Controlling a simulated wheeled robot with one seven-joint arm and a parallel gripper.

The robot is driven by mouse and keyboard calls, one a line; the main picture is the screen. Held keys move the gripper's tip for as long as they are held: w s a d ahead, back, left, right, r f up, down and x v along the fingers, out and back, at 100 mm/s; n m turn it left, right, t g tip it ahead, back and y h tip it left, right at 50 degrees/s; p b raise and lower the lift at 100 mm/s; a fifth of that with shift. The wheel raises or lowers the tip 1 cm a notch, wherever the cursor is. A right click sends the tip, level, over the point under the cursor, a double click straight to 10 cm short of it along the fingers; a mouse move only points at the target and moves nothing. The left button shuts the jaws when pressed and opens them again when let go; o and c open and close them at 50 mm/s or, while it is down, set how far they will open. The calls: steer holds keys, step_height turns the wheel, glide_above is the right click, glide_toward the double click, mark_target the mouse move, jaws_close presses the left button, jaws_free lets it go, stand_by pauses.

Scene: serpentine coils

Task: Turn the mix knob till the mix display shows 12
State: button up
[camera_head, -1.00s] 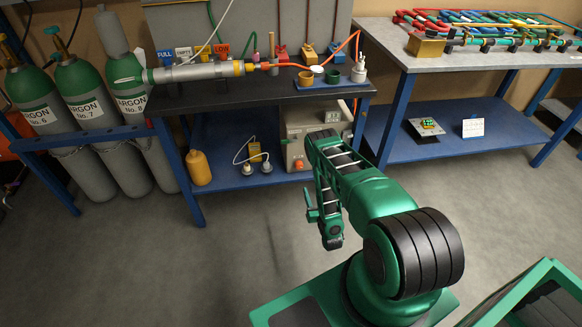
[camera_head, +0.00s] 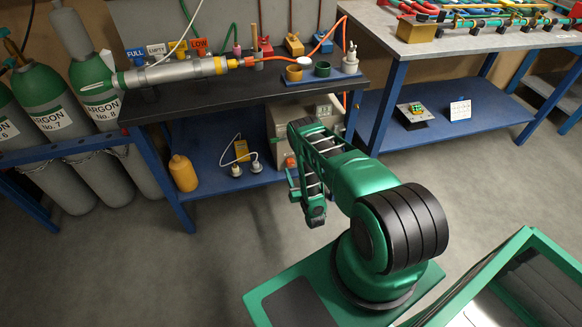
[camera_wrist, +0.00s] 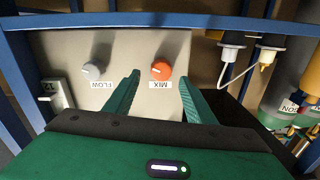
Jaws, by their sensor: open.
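The mix knob (camera_wrist: 162,70) is a round orange knob with a pale pointer mark, on a beige panel in the wrist view. Its label MIX appears upside down there. My gripper (camera_wrist: 159,77) is open, one green finger on each side of the knob in the picture. I see nothing between the fingers touching them, and the depth gap to the knob is hard to judge. The beige box (camera_head: 277,137) stands on the blue lower shelf in the head view, largely hidden by my arm. A small panel (camera_head: 323,110) on its top is unreadable.
A grey flow knob (camera_wrist: 95,70) sits left of the mix knob in the wrist view. A yellow bottle (camera_head: 184,173) stands on the shelf. Blue table legs (camera_head: 164,180) frame the space; the floor in front is clear.

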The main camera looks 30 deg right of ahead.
mark_target(291, 165)
steer(key=shift+x, duration=2.55)
steer(key=shift+a, duration=0.15)
steer(key=c, duration=1)
steer(key=shift+c, duration=0.2)
